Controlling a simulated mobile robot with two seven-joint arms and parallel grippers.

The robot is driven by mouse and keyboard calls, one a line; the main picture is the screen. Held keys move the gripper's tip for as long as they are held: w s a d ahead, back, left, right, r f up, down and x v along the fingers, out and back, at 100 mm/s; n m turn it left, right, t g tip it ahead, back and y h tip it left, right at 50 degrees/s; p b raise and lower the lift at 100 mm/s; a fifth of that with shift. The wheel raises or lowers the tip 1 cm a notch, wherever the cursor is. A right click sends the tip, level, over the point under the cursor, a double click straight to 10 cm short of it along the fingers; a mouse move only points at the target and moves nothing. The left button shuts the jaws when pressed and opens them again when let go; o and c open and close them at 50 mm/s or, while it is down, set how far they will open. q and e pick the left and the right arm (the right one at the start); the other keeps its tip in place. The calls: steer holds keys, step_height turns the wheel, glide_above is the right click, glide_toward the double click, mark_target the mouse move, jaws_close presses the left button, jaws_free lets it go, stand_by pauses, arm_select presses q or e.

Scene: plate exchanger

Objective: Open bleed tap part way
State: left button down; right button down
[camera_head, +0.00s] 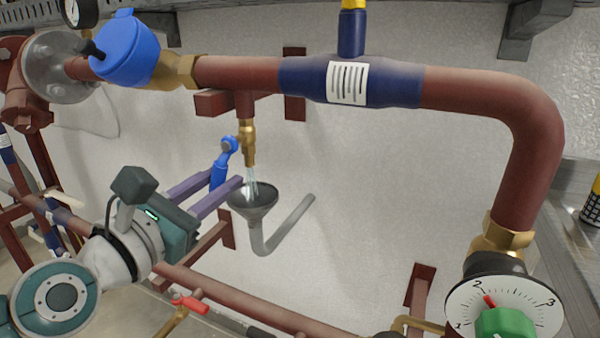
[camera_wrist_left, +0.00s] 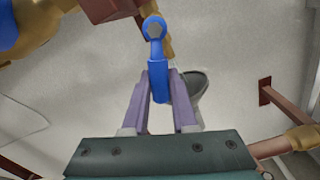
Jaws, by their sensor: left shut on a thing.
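The bleed tap (camera_head: 248,143) is a small brass valve hanging under the red-brown horizontal pipe. Its blue lever handle (camera_head: 219,172) slants down to the left of the brass body. Water (camera_head: 252,189) runs from the tap's outlet into a grey funnel (camera_head: 253,205). My left gripper (camera_head: 229,185) has its purple fingers shut on the lower part of the blue lever. In the left wrist view the blue lever (camera_wrist_left: 157,78) stands between the two purple fingers (camera_wrist_left: 160,100), with the grey funnel (camera_wrist_left: 190,84) behind. My right gripper is not in view.
The red-brown pipe (camera_head: 470,92) runs above and bends down at the right to a dial with a green knob (camera_head: 505,322). A red-handled valve (camera_head: 190,304) is below. A grey drain pipe (camera_head: 290,225) leaves the funnel.

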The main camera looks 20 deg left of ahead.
arm_select(q)
steer(key=c, duration=1)
jaws_free()
steer(key=shift+s, duration=0.1)
steer(key=s, duration=0.9)
steer(key=shift+s+a, duration=0.35)
